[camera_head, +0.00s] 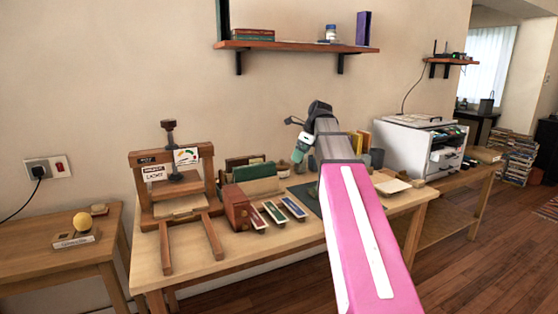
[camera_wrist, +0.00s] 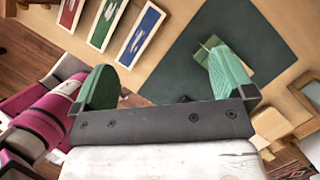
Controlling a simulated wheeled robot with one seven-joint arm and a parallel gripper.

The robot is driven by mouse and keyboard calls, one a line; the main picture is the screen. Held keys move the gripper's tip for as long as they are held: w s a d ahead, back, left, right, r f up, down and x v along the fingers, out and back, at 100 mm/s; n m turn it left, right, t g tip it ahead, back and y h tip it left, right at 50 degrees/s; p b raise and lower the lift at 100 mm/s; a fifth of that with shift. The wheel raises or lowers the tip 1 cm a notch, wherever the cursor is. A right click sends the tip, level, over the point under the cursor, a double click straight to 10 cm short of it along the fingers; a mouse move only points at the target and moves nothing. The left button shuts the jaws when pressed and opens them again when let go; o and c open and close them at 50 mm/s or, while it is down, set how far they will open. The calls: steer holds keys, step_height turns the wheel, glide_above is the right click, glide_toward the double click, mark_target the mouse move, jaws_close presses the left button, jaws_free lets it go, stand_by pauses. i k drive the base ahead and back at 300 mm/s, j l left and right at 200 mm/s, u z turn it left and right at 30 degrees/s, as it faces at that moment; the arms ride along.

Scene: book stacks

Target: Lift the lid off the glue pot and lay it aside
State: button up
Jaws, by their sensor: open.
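I cannot clearly pick out the glue pot or its lid in either view. A dark grey cup-like vessel (camera_head: 376,158) stands at the back of the bench, just right of my arm; I cannot tell whether it is the pot. My gripper (camera_wrist: 165,78) is open, its two green fingers wide apart with nothing between them. A small pale and green piece (camera_wrist: 207,47) on the mat is partly hidden by the right finger. In the head view my arm covers much of the mat.
A wooden press (camera_head: 175,190) stands at the bench's left. Several colour-strip trays (camera_head: 275,212) and a reddish-brown box (camera_head: 237,208) lie beside it. A white machine (camera_head: 410,145) stands at the right. A wall shelf (camera_head: 295,46) hangs above.

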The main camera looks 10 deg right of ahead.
mark_target(281, 165)
steer(key=i, duration=1)
